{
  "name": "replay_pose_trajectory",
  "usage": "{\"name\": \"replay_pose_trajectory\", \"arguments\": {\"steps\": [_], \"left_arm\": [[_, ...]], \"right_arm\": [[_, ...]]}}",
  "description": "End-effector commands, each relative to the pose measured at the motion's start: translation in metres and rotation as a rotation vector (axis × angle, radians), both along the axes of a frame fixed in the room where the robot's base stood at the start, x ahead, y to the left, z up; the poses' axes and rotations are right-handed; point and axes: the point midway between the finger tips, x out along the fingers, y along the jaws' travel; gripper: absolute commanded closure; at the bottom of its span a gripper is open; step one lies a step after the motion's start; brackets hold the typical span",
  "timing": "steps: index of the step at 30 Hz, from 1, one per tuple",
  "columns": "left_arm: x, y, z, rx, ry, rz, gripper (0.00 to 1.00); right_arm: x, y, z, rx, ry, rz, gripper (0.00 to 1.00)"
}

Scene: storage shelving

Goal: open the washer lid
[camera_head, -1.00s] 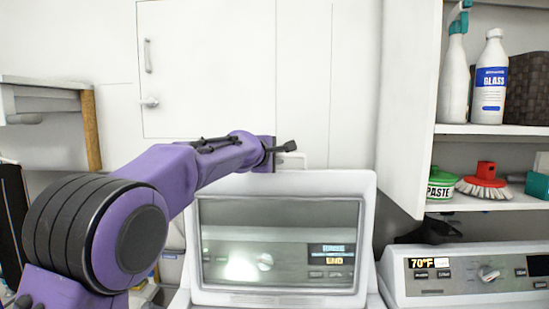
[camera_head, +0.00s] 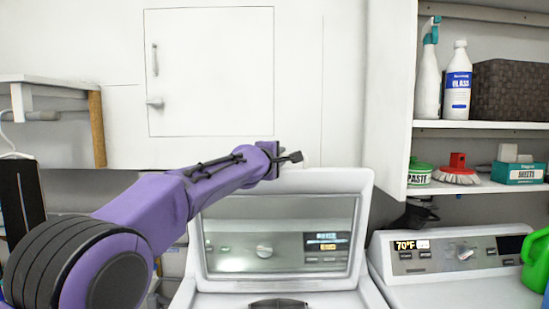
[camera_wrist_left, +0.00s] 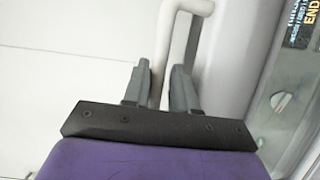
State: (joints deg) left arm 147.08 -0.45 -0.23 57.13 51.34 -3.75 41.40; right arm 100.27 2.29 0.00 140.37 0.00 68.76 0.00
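The washer lid (camera_head: 281,283) is a white frame around a clear window. In the head view it stands raised, and the washer's control panel (camera_head: 320,250) shows through the window. My left gripper (camera_head: 291,157) is at the lid's top edge. In the left wrist view, a pale curved handle (camera_wrist_left: 182,22) runs between my left gripper's two dark fingers (camera_wrist_left: 160,80). My right gripper is in neither view.
A second white machine (camera_head: 455,285) stands on the right, with a green container (camera_head: 537,260) at its edge. Open shelves above hold bottles (camera_head: 457,82), a brush (camera_head: 457,170) and a dark basket (camera_head: 510,90). A white wall cabinet (camera_head: 210,70) is behind my left arm.

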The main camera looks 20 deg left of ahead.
Motion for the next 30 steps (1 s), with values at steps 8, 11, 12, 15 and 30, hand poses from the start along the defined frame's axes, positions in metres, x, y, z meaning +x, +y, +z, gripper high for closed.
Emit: {"name": "replay_pose_trajectory", "arguments": {"steps": [8, 11, 12, 15, 30], "left_arm": [[-0.002, 0.004, -0.001, 0.000, 0.000, 0.004, 0.74], [-0.013, 0.004, -0.002, -0.001, -0.001, 0.005, 0.74], [-0.020, 0.005, -0.003, -0.001, -0.002, 0.005, 0.74], [-0.045, 0.005, -0.003, -0.001, -0.004, 0.004, 0.74], [-0.105, 0.006, 0.002, 0.002, 0.000, 0.003, 0.74]], "right_arm": [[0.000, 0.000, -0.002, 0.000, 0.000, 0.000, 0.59], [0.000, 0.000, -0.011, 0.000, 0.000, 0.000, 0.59], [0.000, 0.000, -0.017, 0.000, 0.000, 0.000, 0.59], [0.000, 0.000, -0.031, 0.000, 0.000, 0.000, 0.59], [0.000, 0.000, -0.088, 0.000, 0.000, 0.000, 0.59]]}}
